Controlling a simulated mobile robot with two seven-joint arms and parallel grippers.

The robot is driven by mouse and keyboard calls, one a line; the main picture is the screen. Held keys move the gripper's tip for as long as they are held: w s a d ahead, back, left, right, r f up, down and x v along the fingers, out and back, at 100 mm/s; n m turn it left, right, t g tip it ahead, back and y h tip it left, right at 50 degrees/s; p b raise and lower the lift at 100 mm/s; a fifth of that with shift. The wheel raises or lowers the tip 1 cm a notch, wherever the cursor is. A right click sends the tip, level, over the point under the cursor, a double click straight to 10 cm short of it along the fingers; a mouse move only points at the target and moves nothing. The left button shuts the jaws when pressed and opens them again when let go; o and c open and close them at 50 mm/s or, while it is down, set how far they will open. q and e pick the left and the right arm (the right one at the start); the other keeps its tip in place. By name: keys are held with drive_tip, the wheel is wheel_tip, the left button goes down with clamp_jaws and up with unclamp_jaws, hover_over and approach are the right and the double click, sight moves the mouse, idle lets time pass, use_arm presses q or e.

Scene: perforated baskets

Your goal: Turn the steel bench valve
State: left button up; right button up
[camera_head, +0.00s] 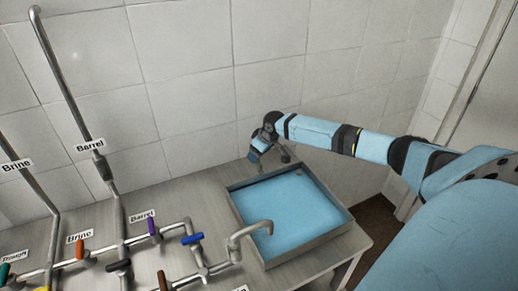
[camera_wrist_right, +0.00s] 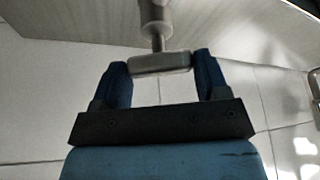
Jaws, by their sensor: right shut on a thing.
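In the right wrist view a pale grey steel T-shaped valve handle (camera_wrist_right: 160,65) sits between the two blue fingers of my right gripper (camera_wrist_right: 161,62), which is shut on it. A short stem joins the handle to a thicker grey body (camera_wrist_right: 155,12) above it in the picture. In the head view my right gripper (camera_head: 257,151) is at the far edge of the basin, close to the wall. A small grey part (camera_head: 284,154) shows beside it; the rest of the valve is hidden there by the gripper and wrist. My left gripper is not in view.
A basin (camera_head: 349,218) with blue contents stands on the bench, a curved spout (camera_head: 252,229) over it. The tiled wall is close behind.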

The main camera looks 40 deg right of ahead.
drive_tip(key=shift+n+y, duration=0.4)
drive_tip(key=shift+n, duration=0.5)
drive_tip(key=n+y, duration=0.1)
drive_tip(key=n, duration=0.1)
drive_tip(key=shift+w+f+n+g+b, duration=0.1)
drive_tip(key=shift+n+g+b, duration=0.3)
drive_tip(key=n+g+y+b, duration=0.1)
drive_tip(key=n+b, duration=0.1)
drive_tip(key=n, duration=0.3)
drive_tip(key=shift+d, duration=0.1)
drive_tip(key=shift+n+g+y+b, duration=0.4)
drive_tip(key=shift+n+g+b, duration=0.35)
drive_tip(key=shift+n, duration=0.55)
drive_tip(key=o, duration=0.9)
drive_tip(key=shift+o, duration=0.2)
